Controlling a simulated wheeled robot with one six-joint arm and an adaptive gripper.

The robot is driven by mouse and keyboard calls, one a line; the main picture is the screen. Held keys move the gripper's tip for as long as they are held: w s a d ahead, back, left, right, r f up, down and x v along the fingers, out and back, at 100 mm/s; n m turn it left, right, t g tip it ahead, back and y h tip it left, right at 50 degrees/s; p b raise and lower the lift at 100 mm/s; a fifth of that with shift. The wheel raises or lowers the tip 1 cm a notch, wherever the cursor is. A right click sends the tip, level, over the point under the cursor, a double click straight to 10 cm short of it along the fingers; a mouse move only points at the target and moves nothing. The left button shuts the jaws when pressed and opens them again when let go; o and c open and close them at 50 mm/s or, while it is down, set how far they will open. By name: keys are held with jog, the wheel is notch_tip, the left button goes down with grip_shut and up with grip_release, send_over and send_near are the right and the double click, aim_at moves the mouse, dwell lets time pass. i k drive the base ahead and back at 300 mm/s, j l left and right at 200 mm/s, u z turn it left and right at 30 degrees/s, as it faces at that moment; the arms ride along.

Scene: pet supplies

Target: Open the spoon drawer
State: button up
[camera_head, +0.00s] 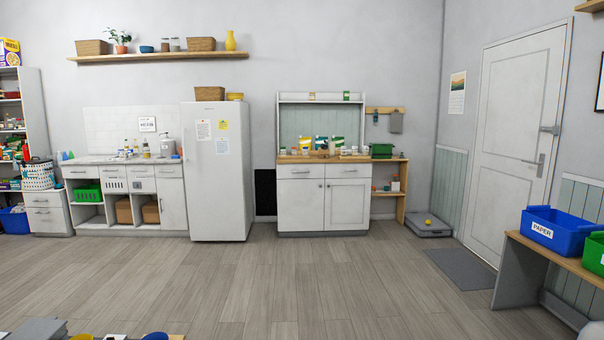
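My gripper is not in view. Several drawers show across the room, all apparently shut, and I cannot tell which is the spoon drawer. The white hutch cabinet (324,212) has a left top drawer (301,172) and a right top drawer (348,171), each with a handle, above two doors. The counter unit (172,205) left of the fridge has a row of small drawer fronts (82,172) under its top. A low drawer cabinet (46,215) stands farther left.
A white fridge (217,172) stands between the counter and the hutch. A bench with blue (556,230) and green bins is at right. The wood floor (270,275) is clear mid-room.

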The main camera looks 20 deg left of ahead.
aim_at(300, 167)
jog(key=i+j+u, duration=0.4)
jog(key=i, duration=0.2)
jog(key=i+j+u, duration=0.3)
jog(key=i, duration=0.65)
jog(key=i+u, duration=0.3)
jog(key=i, duration=0.6)
jog(key=i+l, duration=0.1)
jog(key=i, duration=2.15)
jog(key=i+z, duration=0.15)
jog(key=i, duration=0.3)
jog(key=i+j+z, duration=0.15)
jog(key=i, duration=0.3)
jog(key=i+j+z, duration=0.15)
jog(key=i, duration=0.3)
jog(key=i+j+z, duration=0.15)
jog(key=i, duration=0.3)
